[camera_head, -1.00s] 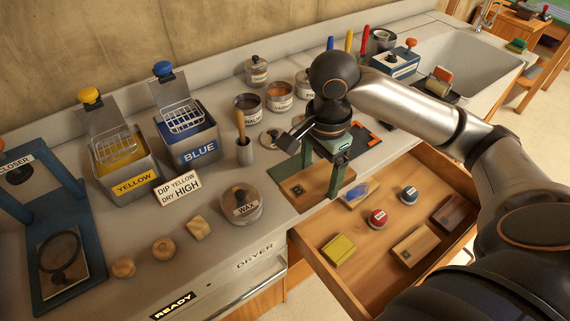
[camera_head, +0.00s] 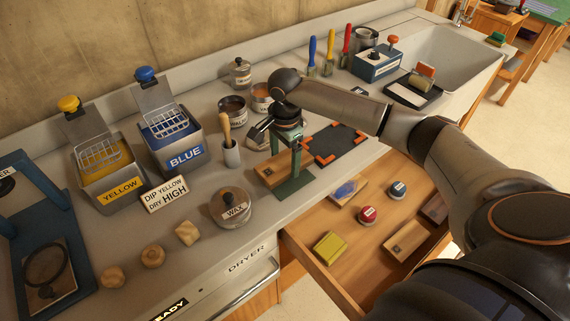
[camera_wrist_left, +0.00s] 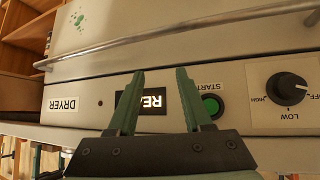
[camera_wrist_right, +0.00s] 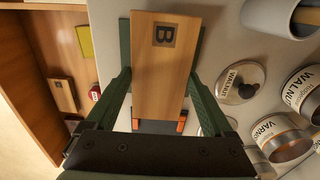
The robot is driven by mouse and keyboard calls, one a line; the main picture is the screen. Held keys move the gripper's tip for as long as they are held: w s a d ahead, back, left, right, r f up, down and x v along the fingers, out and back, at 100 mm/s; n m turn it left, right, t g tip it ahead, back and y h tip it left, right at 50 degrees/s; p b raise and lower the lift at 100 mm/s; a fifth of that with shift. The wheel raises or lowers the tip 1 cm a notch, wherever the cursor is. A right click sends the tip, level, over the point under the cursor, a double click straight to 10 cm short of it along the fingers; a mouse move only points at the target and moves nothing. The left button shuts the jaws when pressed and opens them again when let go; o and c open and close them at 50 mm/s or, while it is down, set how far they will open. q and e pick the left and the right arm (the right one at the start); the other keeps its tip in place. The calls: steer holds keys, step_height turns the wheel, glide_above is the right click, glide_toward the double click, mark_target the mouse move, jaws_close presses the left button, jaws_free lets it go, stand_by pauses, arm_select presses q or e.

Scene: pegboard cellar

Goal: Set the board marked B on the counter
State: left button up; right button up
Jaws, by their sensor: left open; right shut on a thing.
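The board marked B (camera_wrist_right: 165,75) is a light wooden block with a dark square letter B near one end. My right gripper (camera_wrist_right: 163,70) is shut on it, one green finger along each long side. In the head view the board (camera_head: 268,174) is at the counter (camera_head: 318,188), between the wax tin and the dark mat. My right gripper (camera_head: 284,172) partly covers it, and I cannot tell whether the board touches the counter. My left gripper (camera_wrist_left: 158,95) is open and empty in front of the dryer (camera_wrist_left: 75,85); it is outside the head view.
An open drawer (camera_head: 320,270) juts out below the counter, holding other boards, a yellow block and small round tins. A dark mat with orange corners (camera_head: 345,141) lies beside the gripper. A wax tin (camera_head: 231,208), a cup with a brush (camera_head: 231,153) and cans stand close by.

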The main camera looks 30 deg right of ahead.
mark_target(285, 163)
steer(key=shift+f, duration=1.15)
steer(key=shift+f, duration=0.1)
steer(key=o, duration=1.2)
step_height(285, 163, up, 12)
steer(key=shift+r, duration=0.15)
steer(key=shift+s, duration=0.1)
